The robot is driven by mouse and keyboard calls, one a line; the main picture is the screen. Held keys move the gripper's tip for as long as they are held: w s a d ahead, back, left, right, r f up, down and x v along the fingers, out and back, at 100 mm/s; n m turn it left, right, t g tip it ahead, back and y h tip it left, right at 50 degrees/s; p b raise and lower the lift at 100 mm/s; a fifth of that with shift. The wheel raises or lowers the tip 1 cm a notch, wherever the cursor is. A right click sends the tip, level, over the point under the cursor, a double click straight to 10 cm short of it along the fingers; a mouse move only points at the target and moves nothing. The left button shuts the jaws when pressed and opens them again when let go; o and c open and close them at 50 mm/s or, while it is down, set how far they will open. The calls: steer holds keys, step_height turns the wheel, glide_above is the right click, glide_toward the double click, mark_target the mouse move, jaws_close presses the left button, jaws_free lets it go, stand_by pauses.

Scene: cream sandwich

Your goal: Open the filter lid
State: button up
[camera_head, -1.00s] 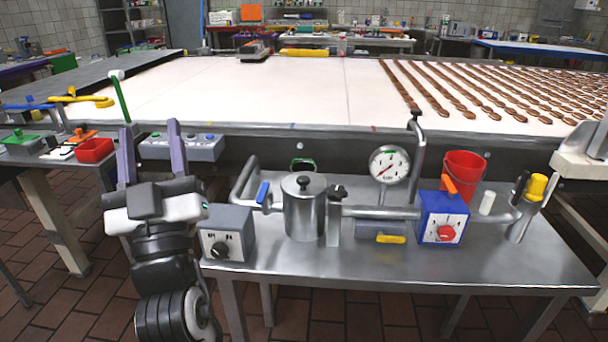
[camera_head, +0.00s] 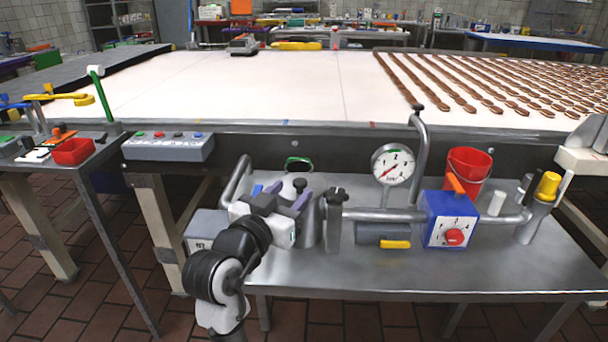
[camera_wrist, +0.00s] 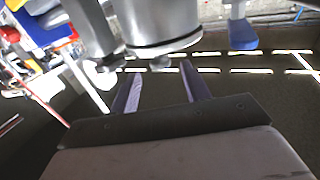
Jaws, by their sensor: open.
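The filter is a steel canister (camera_head: 312,230) standing in the pipework on the steel table, partly hidden behind my gripper in the head view. In the wrist view the canister (camera_wrist: 160,20) appears upside down at the top. The lid appears seated on the canister.
A pressure gauge (camera_head: 392,165), a blue box with a red knob (camera_head: 450,218) and a red bucket (camera_head: 469,172) stand right of the filter. A grey box (camera_head: 203,229) is at its left, partly behind my arm. The table's front right is clear. A conveyor (camera_head: 230,90) lies behind.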

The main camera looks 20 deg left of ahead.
mark_target(303, 179)
steer(key=w, duration=0.6)
steer(key=shift+w+d+p, duration=0.35)
steer(key=shift+p, duration=0.05)
jaws_close()
